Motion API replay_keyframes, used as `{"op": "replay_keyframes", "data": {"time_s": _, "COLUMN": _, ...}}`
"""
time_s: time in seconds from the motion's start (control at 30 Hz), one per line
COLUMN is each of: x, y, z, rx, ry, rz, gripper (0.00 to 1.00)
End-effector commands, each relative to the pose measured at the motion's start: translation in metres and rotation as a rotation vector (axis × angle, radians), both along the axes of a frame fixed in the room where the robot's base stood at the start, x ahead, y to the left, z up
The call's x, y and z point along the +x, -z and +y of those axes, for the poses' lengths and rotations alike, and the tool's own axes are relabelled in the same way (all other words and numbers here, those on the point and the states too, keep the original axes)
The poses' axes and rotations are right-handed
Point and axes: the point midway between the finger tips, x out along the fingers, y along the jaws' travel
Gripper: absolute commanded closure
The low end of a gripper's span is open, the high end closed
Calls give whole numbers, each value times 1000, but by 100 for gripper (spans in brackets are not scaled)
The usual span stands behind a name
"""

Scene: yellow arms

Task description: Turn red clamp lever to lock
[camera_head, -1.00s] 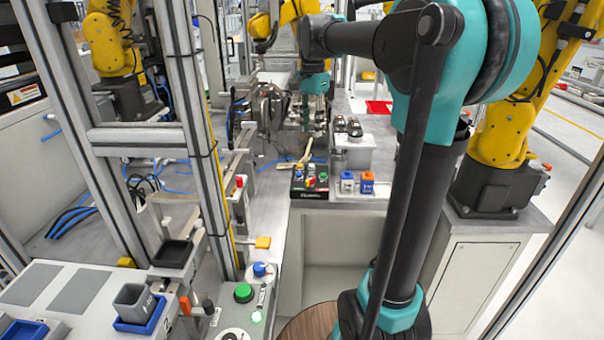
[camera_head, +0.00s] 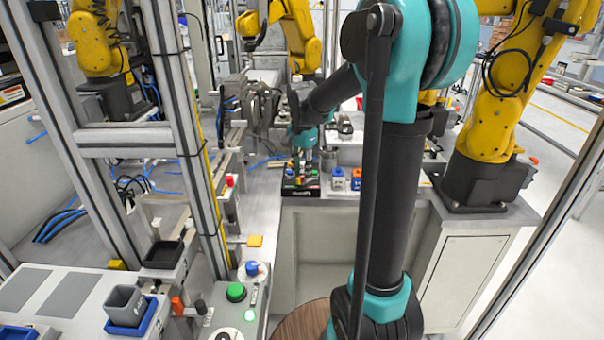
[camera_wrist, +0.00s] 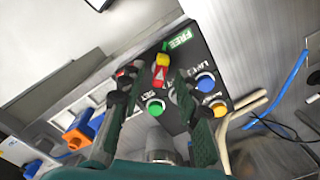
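A black control box (camera_wrist: 203,62) with coloured buttons and a green label reading FREE fills the middle of the wrist view. On it is a small red and yellow lever (camera_wrist: 161,72), apparently the clamp lever. My gripper (camera_wrist: 155,78) is open, its dark green fingers on either side of the lever, with a gap visible; I cannot tell if either touches. In the head view the box (camera_head: 301,191) sits on the bench edge with my gripper (camera_head: 302,160) pointing down over it. The lever is too small there to read its angle.
Green (camera_wrist: 156,107), blue (camera_wrist: 205,81) and orange (camera_wrist: 219,108) buttons surround the lever closely. Blue (camera_head: 338,182) and orange (camera_head: 356,182) blocks stand right of the box. A metal fixture (camera_head: 262,108) stands behind it. Yellow arms (camera_head: 495,110) flank the bench.

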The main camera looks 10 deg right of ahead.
Motion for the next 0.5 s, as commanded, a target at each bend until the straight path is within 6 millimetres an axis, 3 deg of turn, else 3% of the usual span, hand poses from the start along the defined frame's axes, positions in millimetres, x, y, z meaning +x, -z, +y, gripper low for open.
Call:
{"op": "replay_keyframes", "data": {"time_s": 0.37, "x": 0, "y": 6, "z": 0, "rx": 0, "ry": 0, "rz": 0, "gripper": 67}}
{"op": "replay_keyframes", "data": {"time_s": 0.5, "x": 0, "y": 6, "z": 0, "rx": 0, "ry": 0, "rz": 0, "gripper": 82}}
